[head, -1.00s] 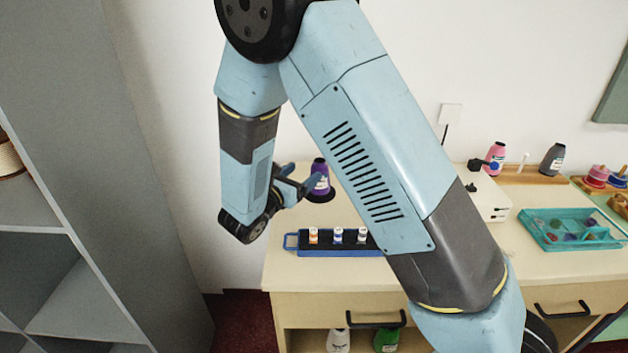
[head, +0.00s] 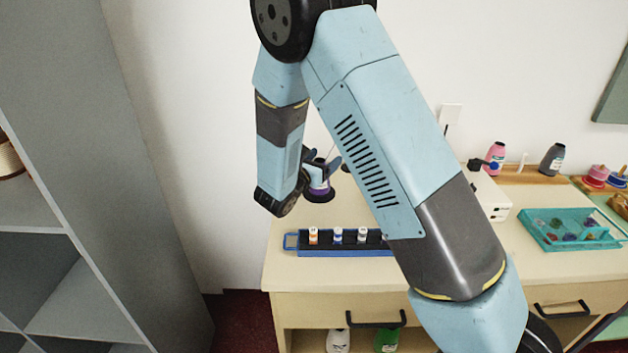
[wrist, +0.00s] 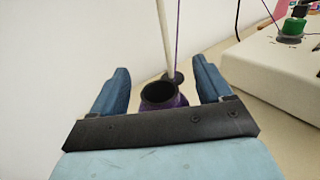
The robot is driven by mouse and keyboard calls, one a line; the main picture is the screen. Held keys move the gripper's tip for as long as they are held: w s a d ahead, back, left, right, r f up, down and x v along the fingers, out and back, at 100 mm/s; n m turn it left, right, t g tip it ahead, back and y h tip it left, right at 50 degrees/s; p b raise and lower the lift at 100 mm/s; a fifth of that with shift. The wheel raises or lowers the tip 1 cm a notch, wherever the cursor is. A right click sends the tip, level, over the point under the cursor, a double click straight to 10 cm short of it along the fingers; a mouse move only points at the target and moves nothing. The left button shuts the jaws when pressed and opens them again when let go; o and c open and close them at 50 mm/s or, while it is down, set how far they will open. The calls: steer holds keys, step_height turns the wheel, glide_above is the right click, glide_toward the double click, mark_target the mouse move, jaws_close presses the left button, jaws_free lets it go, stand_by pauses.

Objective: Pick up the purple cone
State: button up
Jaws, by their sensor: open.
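The purple cone (head: 320,194) stands upright at the back left of the counter, with a white label and a dark top. In the wrist view, the purple cone (wrist: 165,101) shows its open dark top between my two blue fingers. My gripper (head: 322,163) is open and at the cone's upper part in the head view, covering some of it. The open gripper (wrist: 162,84) has a finger on each side of the cone in the wrist view. I cannot tell whether either finger touches it.
A blue-edged tray (head: 345,250) with several small spools lies in front of the cone. A pale rod (wrist: 165,40) rises behind the cone, with a purple thread beside it. A white box (wrist: 268,70) stands to the right. A grey shelf (head: 130,180) is at the left.

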steer(key=c, duration=1.4)
steer(key=shift+r, duration=0.1)
